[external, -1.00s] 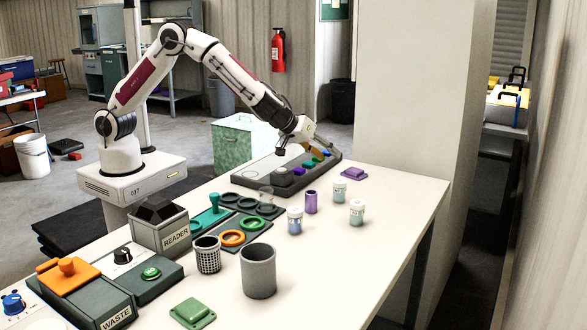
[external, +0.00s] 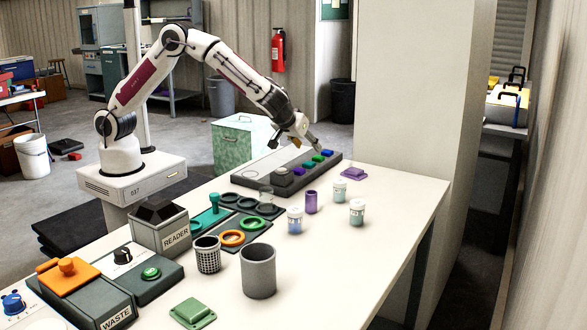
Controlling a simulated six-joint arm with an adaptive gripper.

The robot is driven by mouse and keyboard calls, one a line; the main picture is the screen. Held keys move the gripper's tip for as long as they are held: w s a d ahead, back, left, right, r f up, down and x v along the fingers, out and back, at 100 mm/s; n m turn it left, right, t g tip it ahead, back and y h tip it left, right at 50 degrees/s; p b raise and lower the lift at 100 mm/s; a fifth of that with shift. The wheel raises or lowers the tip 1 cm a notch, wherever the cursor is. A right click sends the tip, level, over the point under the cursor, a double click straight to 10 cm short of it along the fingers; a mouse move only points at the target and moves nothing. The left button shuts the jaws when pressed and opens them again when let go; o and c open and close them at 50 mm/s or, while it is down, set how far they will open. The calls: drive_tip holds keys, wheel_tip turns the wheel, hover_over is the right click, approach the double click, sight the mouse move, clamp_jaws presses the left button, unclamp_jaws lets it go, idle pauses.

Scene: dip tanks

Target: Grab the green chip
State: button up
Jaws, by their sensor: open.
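Small coloured chips lie in a row on the long dark grey rack (external: 240,181) at the far end of the table. The green chip (external: 318,159) is near the row's right end, between a blue chip (external: 327,153) and another green-toned chip (external: 310,166). A purple chip (external: 298,171) lies nearer the camera. My gripper (external: 298,146) is open and empty above the rack's far side, close to the green chip. One fingertip shows just above and behind the chips; the exact gap is hard to tell.
A grey knob (external: 284,175) sits on the rack. A larger green block (external: 192,313) lies at the table's front.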

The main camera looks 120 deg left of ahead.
sight(318, 157)
drive_tip(key=shift+x, duration=1.2)
drive_tip(key=shift+w+x, duration=0.2)
drive_tip(key=shift+x, duration=1.1)
drive_tip(key=shift+w+x, duration=0.2)
drive_tip(key=shift+x, duration=1.1)
drive_tip(key=c, duration=1.2)
